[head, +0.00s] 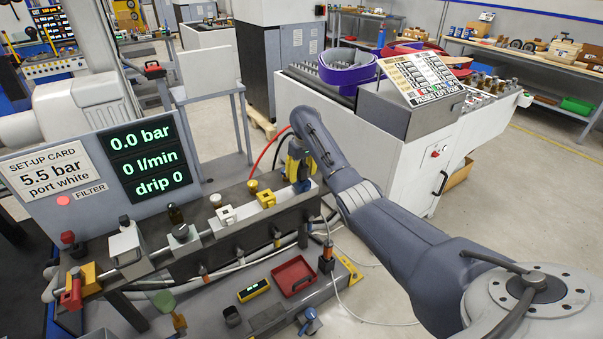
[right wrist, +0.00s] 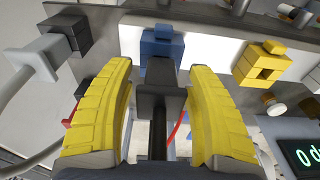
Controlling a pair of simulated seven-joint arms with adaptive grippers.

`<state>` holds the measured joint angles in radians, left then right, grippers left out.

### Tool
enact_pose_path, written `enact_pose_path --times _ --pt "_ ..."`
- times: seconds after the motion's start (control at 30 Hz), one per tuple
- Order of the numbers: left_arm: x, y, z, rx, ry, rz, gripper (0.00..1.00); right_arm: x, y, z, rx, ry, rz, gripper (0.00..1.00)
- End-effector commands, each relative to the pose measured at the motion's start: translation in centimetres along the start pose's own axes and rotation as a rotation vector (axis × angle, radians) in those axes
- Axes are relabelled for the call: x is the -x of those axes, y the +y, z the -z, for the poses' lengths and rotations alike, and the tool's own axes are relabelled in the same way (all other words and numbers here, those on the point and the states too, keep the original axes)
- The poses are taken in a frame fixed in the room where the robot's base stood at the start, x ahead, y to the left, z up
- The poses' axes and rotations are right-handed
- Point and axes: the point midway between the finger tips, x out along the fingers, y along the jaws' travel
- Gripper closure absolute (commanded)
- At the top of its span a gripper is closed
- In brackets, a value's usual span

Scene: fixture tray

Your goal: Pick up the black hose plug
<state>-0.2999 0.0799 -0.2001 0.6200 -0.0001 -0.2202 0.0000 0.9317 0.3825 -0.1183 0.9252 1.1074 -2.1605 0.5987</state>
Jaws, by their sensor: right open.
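The black hose plug (right wrist: 160,88) shows in the right wrist view as a dark square block with a black hose running down from it. Its narrow front end meets a blue port block (right wrist: 161,48); I cannot tell how deep it sits. My right gripper (right wrist: 160,75) is open, with one yellow finger on each side of the plug and a visible gap on both sides. In the head view my right gripper (head: 298,160) is at the right end of the port bench and hides the plug. My left gripper is not in view.
A grey plug (right wrist: 40,55) with a grey hose sits at a dark block, left of the fingers. A yellow port block (right wrist: 262,66) is at right. The bench also carries a white port block (head: 227,215). A red tray (head: 293,276) lies lower in front.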

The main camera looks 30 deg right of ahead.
Motion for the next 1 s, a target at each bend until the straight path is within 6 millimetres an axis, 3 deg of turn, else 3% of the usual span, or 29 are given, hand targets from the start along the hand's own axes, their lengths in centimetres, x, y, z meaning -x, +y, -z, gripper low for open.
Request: enact_pose_path --times 0.3,0.77,1.0 --pt "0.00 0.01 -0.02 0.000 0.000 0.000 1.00 -0.19 0.03 0.00 0.000 0.000 0.000 0.46" --pt "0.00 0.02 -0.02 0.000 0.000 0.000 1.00 -0.15 0.01 0.01 0.000 0.000 0.000 0.99" --pt "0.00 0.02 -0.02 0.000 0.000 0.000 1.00 -0.13 0.01 0.03 0.000 0.001 0.000 1.00"
